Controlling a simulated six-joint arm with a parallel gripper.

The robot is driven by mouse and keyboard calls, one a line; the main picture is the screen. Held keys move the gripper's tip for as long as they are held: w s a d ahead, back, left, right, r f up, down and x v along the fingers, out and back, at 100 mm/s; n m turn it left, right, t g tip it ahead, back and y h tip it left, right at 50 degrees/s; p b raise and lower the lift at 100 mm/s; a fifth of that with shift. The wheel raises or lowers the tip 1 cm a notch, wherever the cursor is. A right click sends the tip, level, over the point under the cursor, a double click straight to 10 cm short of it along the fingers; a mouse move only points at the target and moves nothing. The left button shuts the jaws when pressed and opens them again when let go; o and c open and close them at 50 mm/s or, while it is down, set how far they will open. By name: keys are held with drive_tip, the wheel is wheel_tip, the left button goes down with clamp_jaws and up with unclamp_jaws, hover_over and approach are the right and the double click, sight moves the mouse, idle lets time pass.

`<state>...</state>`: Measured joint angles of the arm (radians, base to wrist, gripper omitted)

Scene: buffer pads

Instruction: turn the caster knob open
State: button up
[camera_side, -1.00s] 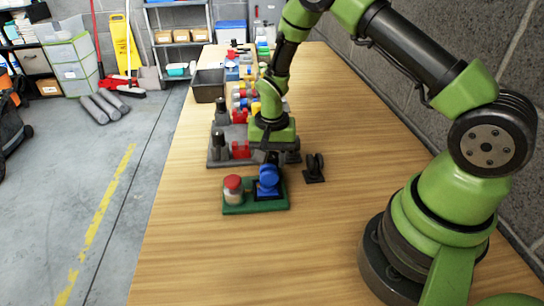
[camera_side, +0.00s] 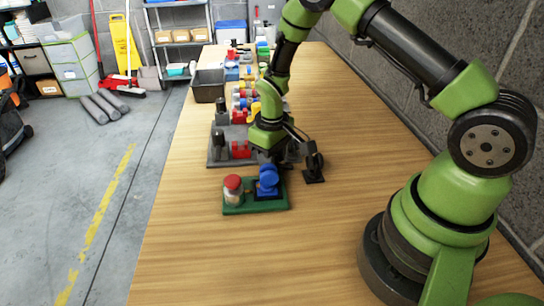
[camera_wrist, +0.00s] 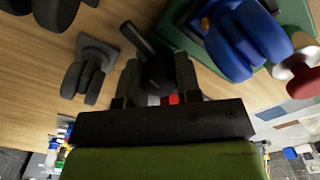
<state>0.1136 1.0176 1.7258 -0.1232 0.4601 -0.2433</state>
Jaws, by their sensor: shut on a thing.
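My gripper (camera_side: 276,157) is low over the table, just behind the blue wheel-like piece. In the wrist view its two dark fingers (camera_wrist: 155,82) are shut on a dark knob (camera_wrist: 158,66) with a bar sticking out toward the upper left. How the knob joins what is under it is hidden. The blue piece (camera_side: 268,180) stands on a green plate (camera_side: 255,207); it also shows at the upper right of the wrist view (camera_wrist: 243,38). A separate dark caster (camera_side: 314,167) stands on a flat base to the right of my gripper, and at the left of the wrist view (camera_wrist: 85,72).
A red-topped jar (camera_side: 233,188) stands on the green plate's left end. A grey base (camera_side: 217,159) with red and dark parts lies behind. Several coloured parts and a black bin (camera_side: 209,86) are farther back. The table is clear in front and to the right.

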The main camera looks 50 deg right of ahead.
drive_tip(key=shift+n, duration=1.6)
drive_tip(key=o, duration=0.9)
drive_tip(key=shift+r, duration=0.1)
wheel_tip(320, 180, up, 10)
drive_tip(key=shift+f, duration=0.1)
